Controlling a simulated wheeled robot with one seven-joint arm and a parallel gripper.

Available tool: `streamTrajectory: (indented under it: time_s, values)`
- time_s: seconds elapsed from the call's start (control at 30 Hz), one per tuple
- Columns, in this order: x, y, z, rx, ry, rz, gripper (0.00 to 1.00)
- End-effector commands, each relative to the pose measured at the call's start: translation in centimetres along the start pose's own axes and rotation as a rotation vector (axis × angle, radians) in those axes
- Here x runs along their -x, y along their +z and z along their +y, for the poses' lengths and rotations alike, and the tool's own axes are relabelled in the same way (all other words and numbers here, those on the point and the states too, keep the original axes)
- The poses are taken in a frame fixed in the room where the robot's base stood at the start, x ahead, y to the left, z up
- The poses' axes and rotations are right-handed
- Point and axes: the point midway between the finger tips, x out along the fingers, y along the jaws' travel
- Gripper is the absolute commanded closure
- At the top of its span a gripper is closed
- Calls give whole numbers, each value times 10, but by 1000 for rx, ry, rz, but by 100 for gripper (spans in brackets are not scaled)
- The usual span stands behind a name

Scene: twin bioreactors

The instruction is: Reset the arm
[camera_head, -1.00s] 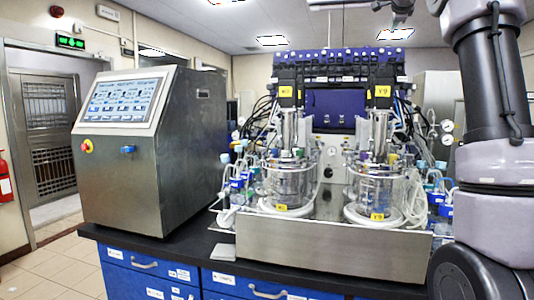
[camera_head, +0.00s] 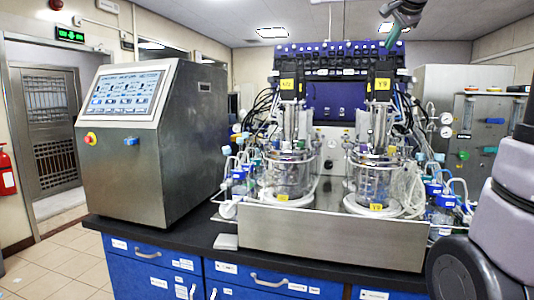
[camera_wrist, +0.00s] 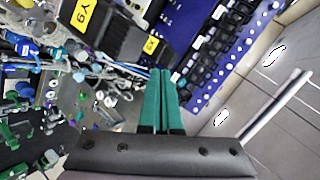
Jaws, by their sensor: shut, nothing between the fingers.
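My gripper (camera_wrist: 162,98) shows in the wrist view with its two green fingers pressed together and nothing between them. In the head view part of my gripper end (camera_head: 397,22) shows at the top edge, above the right side of the bioreactor rack. My arm's lower links stand at the right edge of that view. In the wrist view the scene is turned, with the blue rack (camera_wrist: 218,45) and a yellow Y9 label (camera_wrist: 83,15) behind the fingers. The gripper appears apart from everything.
Two glass bioreactors, the left one (camera_head: 288,177) and the right one (camera_head: 377,180), stand in a steel tray (camera_head: 330,240) on the black bench. A steel control console (camera_head: 190,150) with a touchscreen (camera_head: 125,95) stands at left. Tubing and bottles crowd the vessels. Free floor (camera_head: 50,270) lies lower left.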

Motion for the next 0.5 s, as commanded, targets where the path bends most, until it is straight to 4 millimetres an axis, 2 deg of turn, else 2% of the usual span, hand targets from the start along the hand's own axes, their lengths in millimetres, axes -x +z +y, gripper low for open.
streamTrajectory:
  time_s: [0.03, 0.17, 0.3, 0.4, 0.5]
  values:
    - [14, 22, 23, 57, 18, -37, 100]
    - [43, 81, 89, 243, 69, -145, 100]
    - [72, 144, 170, 457, 112, -264, 100]
    - [88, 180, 224, 588, 132, -338, 100]
    - [100, 206, 268, 691, 145, -395, 100]
